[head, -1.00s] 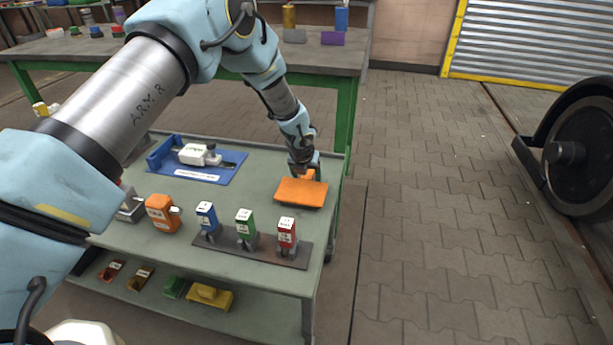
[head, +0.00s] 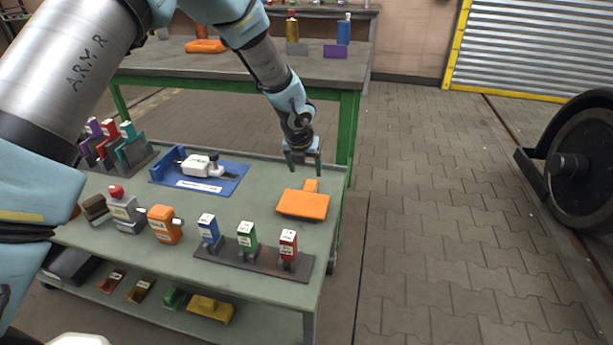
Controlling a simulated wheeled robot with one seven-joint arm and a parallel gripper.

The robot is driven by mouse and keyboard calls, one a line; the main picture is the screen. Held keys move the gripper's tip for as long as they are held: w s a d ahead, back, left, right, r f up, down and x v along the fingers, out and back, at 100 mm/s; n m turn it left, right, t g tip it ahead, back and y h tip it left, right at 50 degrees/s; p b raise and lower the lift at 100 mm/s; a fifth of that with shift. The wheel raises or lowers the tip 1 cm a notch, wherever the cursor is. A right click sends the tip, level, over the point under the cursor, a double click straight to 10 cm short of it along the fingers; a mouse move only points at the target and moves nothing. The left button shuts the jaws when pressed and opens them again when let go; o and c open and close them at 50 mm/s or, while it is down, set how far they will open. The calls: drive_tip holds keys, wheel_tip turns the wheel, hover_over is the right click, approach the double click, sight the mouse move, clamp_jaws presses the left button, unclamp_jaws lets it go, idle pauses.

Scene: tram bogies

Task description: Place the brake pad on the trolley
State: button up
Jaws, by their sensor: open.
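An orange block with a short stem, which looks like the brake pad (head: 303,205), lies flat on the right part of the trolley top (head: 240,212). My gripper (head: 305,167) is open and empty. It hangs just above and behind the orange block, apart from it, with its fingers pointing down.
A rack with blue, green and red holders (head: 246,250) stands at the trolley's front. A blue tray (head: 232,183) holds a white tool. A green-legged workbench (head: 340,75) stands behind. Clear paved floor (head: 435,200) lies to the right, with a wheel (head: 582,155) beyond.

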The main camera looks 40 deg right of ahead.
drive_tip(key=shift+s+a+r, duration=0.1)
drive_tip(key=shift+a+r, duration=0.05)
drive_tip(key=shift+r, duration=0.2)
drive_tip(key=w+a+r+n+y, duration=0.1)
drive_tip(key=w+a+r+n, duration=0.25)
drive_tip(key=a+n, duration=0.6)
drive_tip(key=w+a+r+n+y, duration=0.1)
drive_tip(key=w+a+r+n, duration=0.35)
drive_tip(key=a, duration=0.85)
drive_tip(key=w+a+r+n+y, duration=0.15)
drive_tip(key=w+a+n, duration=0.35)
drive_tip(key=a+n, duration=0.55)
drive_tip(key=s+a+r+n, duration=0.1)
drive_tip(key=s+a+n, duration=0.2)
drive_tip(key=a+n, duration=0.4)
drive_tip(key=s+a+r+n, duration=0.2)
drive_tip(key=s+a+n, duration=0.2)
drive_tip(key=a+n, duration=0.3)
drive_tip(key=s+a+r+n+g, duration=0.1)
drive_tip(key=s+a+n, duration=0.2)
drive_tip(key=a+n, duration=0.4)
drive_tip(key=shift+s+a+r+n, duration=0.2)
drive_tip(key=shift+a+n, duration=0.1)
drive_tip(key=shift+n, duration=0.15)
